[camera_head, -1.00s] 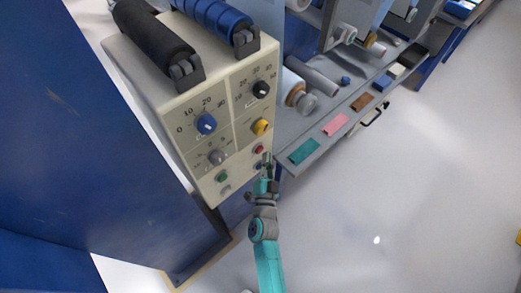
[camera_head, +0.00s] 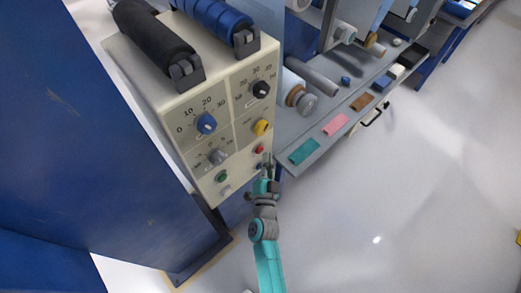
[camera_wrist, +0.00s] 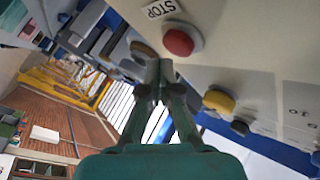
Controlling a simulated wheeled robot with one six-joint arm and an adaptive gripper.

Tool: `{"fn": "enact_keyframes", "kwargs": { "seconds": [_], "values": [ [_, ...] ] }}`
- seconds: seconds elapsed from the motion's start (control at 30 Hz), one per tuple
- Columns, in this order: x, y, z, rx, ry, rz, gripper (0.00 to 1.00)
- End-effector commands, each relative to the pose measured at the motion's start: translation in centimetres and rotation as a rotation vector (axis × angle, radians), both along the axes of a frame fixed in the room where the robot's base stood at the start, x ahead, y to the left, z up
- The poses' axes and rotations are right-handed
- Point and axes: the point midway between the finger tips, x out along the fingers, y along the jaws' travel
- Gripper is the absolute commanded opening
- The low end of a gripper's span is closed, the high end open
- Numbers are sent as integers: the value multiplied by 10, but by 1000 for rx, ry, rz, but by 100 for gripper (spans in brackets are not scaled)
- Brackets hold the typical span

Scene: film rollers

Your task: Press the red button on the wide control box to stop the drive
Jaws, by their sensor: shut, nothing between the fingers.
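The wide control box (camera_head: 236,140) is cream-coloured, with dials and coloured buttons on its front. The red button (camera_head: 259,149) sits low on the right part of that face. It also shows in the wrist view as a round red cap (camera_wrist: 178,42) beside a STOP label (camera_wrist: 162,9). My gripper (camera_head: 267,161) is shut and empty, close to the box face just below and right of the red button. In the wrist view its closed fingertips (camera_wrist: 159,66) lie below and slightly left of the red cap. They look apart from it; the depth gap is unclear.
A green button (camera_head: 221,177), a yellow knob (camera_head: 261,127) and a blue dial (camera_head: 206,124) share the face. Black (camera_head: 153,42) and blue (camera_head: 217,20) rollers lie on top. A grey shelf (camera_head: 316,149) with coloured swatches stands right; the floor (camera_head: 400,210) beyond is open.

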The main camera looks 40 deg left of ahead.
Motion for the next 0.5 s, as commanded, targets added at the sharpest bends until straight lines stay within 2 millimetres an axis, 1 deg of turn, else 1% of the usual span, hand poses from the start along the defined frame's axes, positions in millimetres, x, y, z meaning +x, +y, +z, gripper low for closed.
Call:
{"fn": "enact_keyframes", "kwargs": {
  "seconds": [0.3, 0.5],
  "values": [
    [0, 0, 0, 0, 0, 0, 0],
    [0, 6, 1, 0, -1, 1, 0]
  ]
}}
